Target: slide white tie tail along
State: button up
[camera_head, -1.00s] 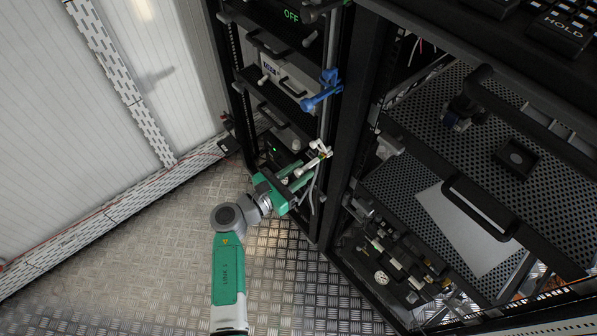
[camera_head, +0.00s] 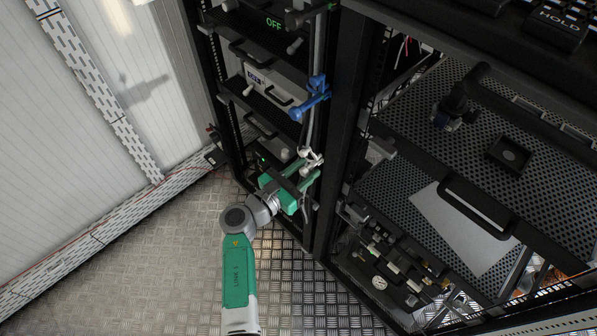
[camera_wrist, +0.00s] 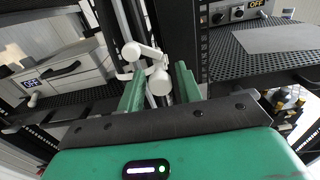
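The white tie (camera_head: 311,158) is on the cable bundle along the rack's upright post, below a blue tie (camera_head: 312,97). In the wrist view the white tie (camera_wrist: 159,80) shows as thick rounded white pieces, one end pointing at the camera. My gripper (camera_head: 309,171) is at the white tie. In the wrist view the two green fingers of my gripper (camera_wrist: 160,84) stand apart, one on each side of the white end. I see no clear contact between finger and tie. The far side of the tie is hidden.
A rack with drawers and a white-fronted unit (camera_head: 268,84) stands left of the post. A perforated shelf (camera_head: 400,205) with a black handle (camera_head: 475,207) is on the right. Grey cables (camera_head: 312,125) run down the post. The metal floor (camera_head: 150,260) is clear.

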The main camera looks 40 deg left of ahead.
jog(key=shift+o, duration=0.7)
jog(key=s+a+p, duration=0.1)
jog(key=s+p, duration=0.1)
jog(key=s, duration=0.5)
jog(key=shift+s, duration=0.35)
jog(key=shift+a, duration=0.1)
